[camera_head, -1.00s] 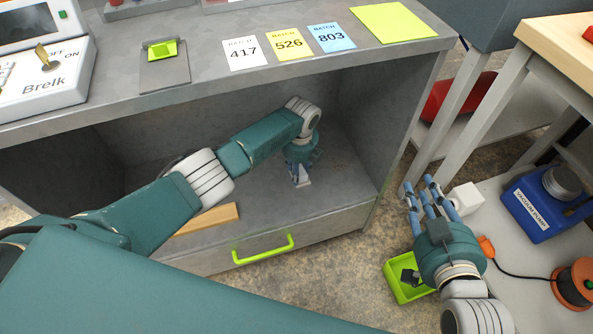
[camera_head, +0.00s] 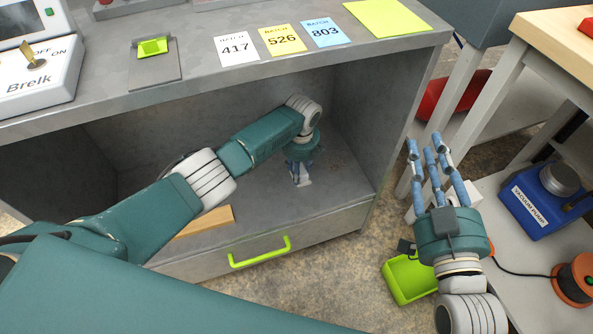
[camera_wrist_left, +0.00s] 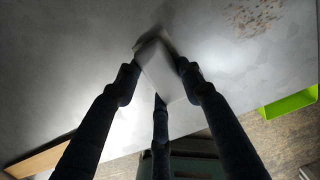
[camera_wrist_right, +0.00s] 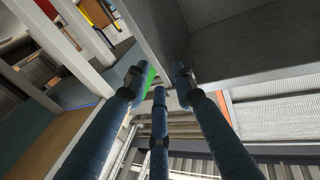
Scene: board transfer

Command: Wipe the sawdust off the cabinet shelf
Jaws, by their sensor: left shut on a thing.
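The cabinet shelf (camera_head: 255,205) is a grey metal surface inside the open cabinet. My left arm reaches in, and my left gripper (camera_head: 300,178) is low over the shelf, shut on a pale wiping block (camera_wrist_left: 158,68). The block is at the shelf surface; its contact edge is hard to make out. A patch of brown sawdust (camera_wrist_left: 253,17) lies on the shelf, up and right of the block in the left wrist view. My right gripper (camera_head: 432,152) is open and empty, outside the cabinet to the right, fingers pointing up.
A wooden strip (camera_head: 205,222) lies at the shelf's front left. A drawer with a green handle (camera_head: 260,252) is below. A green bin (camera_head: 408,278) stands on the floor. A blue vacuum pump (camera_head: 540,200) and an orange cable reel (camera_head: 575,280) are at right.

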